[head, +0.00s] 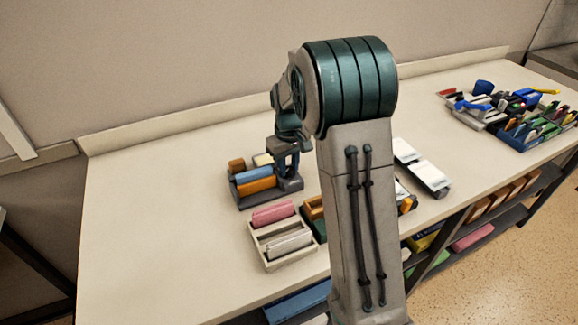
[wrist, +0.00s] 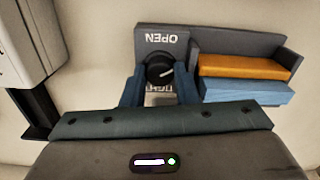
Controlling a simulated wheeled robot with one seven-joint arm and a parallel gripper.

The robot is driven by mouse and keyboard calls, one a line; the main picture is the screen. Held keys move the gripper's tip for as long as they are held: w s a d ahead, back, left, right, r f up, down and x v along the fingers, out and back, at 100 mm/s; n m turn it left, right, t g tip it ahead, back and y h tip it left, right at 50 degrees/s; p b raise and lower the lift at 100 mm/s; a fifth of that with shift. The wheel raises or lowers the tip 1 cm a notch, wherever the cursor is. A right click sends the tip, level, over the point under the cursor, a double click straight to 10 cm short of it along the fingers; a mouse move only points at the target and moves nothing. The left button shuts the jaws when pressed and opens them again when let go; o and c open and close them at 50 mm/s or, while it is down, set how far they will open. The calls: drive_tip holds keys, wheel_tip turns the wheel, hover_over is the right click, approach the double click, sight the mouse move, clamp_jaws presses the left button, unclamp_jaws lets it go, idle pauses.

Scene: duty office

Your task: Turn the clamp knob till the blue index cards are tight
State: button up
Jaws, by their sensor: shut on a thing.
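The clamp knob (wrist: 159,70) is round and black with a white pointer line, which points right and slightly up in the wrist view. It sits on a dark grey plate marked OPEN (wrist: 161,39), read upside down; a second label below the knob is partly covered. My gripper (wrist: 158,84) has its two blue fingers on either side of the knob, shut on it. The blue index cards (wrist: 246,91) lie beside an orange stack (wrist: 245,66) in the grey holder (wrist: 238,42). In the head view, my gripper (head: 288,166) is at the holder's right end, by the blue cards (head: 254,174).
A cream tray (head: 291,262) with pink and whitish stacks stands in front of the holder. White items (head: 428,175) lie right of my arm. Bins of coloured stationery (head: 521,140) stand far right. The table's left side (head: 150,220) is clear.

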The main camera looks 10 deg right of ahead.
drive_tip(key=m, duration=0.4)
drive_tip(key=shift+r+m, duration=0.1)
drive_tip(key=shift+m, duration=0.2)
drive_tip(key=m, duration=0.4)
drive_tip(key=shift+m, duration=0.3)
drive_tip(key=m, duration=0.4)
drive_tip(key=shift+m, duration=0.3)
drive_tip(key=shift+w+m+p, duration=0.1)
drive_tip(key=shift+m+p, duration=0.45)
drive_tip(key=shift+m, duration=1.65)
drive_tip(key=o, duration=1)
